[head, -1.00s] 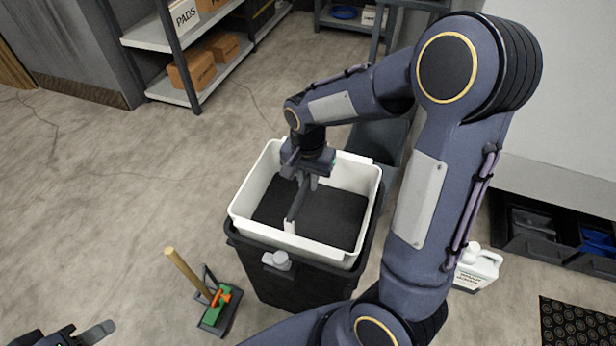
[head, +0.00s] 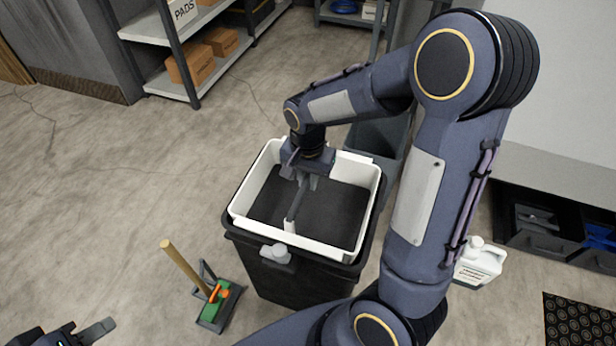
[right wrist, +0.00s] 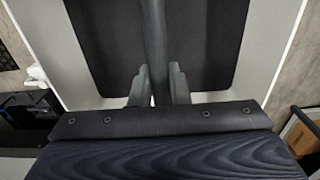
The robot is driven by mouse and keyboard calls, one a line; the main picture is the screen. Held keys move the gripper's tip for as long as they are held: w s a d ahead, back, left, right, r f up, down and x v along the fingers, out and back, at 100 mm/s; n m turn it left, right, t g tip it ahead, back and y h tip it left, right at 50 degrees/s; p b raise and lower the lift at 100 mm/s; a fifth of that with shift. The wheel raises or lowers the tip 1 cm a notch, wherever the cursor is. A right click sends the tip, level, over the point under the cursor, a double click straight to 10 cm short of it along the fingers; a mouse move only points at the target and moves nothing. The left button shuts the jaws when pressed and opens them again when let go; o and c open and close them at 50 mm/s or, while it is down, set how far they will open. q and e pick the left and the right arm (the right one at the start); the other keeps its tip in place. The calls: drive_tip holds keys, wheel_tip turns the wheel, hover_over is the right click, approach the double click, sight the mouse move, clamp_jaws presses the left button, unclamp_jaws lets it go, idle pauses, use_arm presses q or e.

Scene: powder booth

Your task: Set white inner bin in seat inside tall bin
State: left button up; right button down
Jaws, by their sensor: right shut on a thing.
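The white inner bin (head: 234,212) is a rectangular frame with a dark floor and a grey bar (head: 296,202) across its middle. It is inside the mouth of the black tall bin (head: 300,284), with its white rim a little above the black rim. It looks roughly level; its underside and the seat are hidden. My right gripper (head: 307,182) is shut on the grey bar, which also runs between its fingers in the right wrist view (right wrist: 153,45). My left gripper (head: 85,334) is at the bottom left edge, mostly cut off, away from the bins.

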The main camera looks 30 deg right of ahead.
drive_tip(key=shift+a+f, duration=0.1)
drive_tip(key=shift+f, duration=0.2)
idle(0.4)
drive_tip(key=shift+f+b, duration=0.35)
drive_tip(key=shift+b, duration=0.05)
drive_tip(key=shift+f, duration=0.25)
drive_tip(key=shift+f+b, duration=0.35)
drive_tip(key=shift+b, duration=0.05)
drive_tip(key=shift+f, duration=0.15)
idle(0.7)
drive_tip(key=c, duration=1.3)
unclamp_jaws()
